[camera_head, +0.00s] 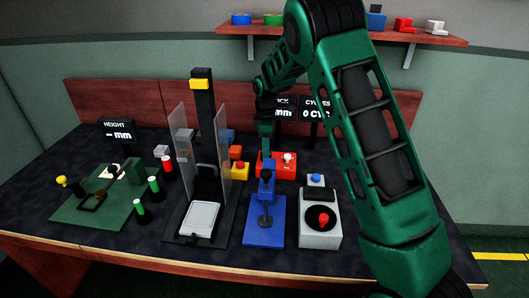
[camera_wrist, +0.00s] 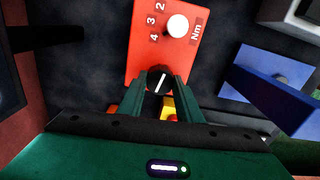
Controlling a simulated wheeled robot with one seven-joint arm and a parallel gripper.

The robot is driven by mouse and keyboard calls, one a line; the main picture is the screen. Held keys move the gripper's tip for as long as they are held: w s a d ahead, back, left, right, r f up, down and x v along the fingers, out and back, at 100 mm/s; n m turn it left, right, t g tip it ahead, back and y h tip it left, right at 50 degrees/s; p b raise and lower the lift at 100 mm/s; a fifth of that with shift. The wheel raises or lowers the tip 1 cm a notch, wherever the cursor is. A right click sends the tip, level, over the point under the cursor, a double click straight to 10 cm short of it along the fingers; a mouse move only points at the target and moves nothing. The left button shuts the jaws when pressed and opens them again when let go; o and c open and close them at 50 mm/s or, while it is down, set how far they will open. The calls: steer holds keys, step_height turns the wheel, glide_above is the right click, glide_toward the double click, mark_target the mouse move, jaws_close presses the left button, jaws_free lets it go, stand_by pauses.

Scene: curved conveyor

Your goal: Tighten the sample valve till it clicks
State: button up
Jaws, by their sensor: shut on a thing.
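A red box (camera_head: 276,170) stands at the back middle of the bench. In the wrist view the red box (camera_wrist: 147,45) carries a white round knob (camera_wrist: 178,26), the figures 2, 3 and 4, and the letters Nm. My gripper (camera_wrist: 160,82) is shut on a black knob (camera_wrist: 158,80) with a white line, at the near end of the box. In the head view my gripper (camera_head: 267,147) reaches down at the red box, and the black knob is hidden there. No part is labelled as the sample valve, so I cannot tell which it is.
A blue stand (camera_head: 264,232) and a grey box with a red knob (camera_head: 323,219) stand in front. A black frame with clear panels (camera_head: 203,85) rises to the left. A green board (camera_head: 90,213) with several small parts lies further left. A red shelf (camera_head: 240,30) hangs behind.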

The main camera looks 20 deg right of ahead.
steer(key=shift+w+r+m, duration=0.1)
steer(key=shift+w+m, duration=0.05)
steer(key=shift+m, duration=0.85)
steer(key=shift+w+r+m, duration=0.1)
steer(key=shift+m, duration=0.9)
steer(key=o, duration=1)
steer(key=shift+w+f, duration=0.1)
steer(key=shift+o, duration=0.2)
step_height(320, 180, up, 11)
steer(key=shift+f, duration=0.2)
